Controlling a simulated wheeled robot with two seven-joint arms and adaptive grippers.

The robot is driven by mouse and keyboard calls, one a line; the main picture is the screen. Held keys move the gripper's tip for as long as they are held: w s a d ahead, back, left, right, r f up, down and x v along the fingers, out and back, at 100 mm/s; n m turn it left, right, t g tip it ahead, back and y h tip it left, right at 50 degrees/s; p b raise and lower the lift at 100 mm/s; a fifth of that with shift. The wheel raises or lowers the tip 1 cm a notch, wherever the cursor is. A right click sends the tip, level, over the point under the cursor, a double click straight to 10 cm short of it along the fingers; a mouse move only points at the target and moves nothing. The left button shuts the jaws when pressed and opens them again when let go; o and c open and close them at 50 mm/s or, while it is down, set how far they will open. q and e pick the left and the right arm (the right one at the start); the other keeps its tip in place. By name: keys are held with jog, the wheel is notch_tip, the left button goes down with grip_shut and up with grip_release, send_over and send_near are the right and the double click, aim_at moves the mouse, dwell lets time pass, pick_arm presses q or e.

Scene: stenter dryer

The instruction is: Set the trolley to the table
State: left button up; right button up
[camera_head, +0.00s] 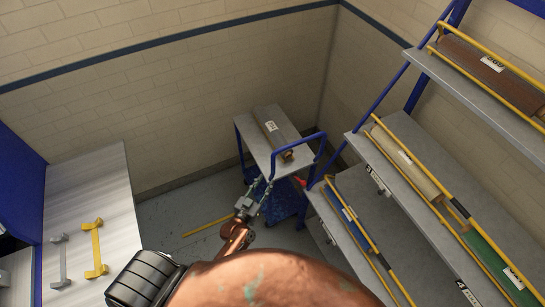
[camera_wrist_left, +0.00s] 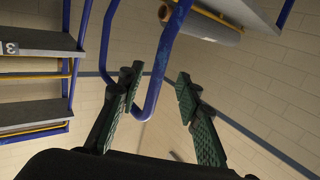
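The trolley (camera_head: 257,150) is a blue frame with a grey top, standing near the back wall corner with a labelled grey roll (camera_head: 272,132) on it. My left gripper (camera_head: 262,187) is low at the trolley's near side. In the left wrist view the gripper's green-padded fingers (camera_wrist_left: 157,88) are spread, with the blue handle loop (camera_wrist_left: 146,113) showing in the gap; contact cannot be told. The pale table (camera_head: 105,185) is at the left. My right gripper is not in view.
A yellow bracket (camera_head: 96,250) and a grey bracket (camera_head: 61,262) lie on the table. A blue-framed shelf rack with several rolls (camera_head: 400,158) stands close at the trolley's right. A yellow floor line (camera_head: 207,226) marks open floor between table and trolley.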

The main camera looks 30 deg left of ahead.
aim_at(272, 163)
pick_arm(q)
jog(key=shift+t, duration=0.5)
jog(key=w+r, duration=0.1)
jog(key=w, duration=0.2)
jog(key=w+r, duration=0.2)
jog(key=w, duration=0.1)
jog(key=w+r+p, duration=0.1)
jog(key=w+r, duration=0.1)
jog(key=shift+w, duration=0.4)
jog(key=shift+c, duration=0.7)
grip_shut()
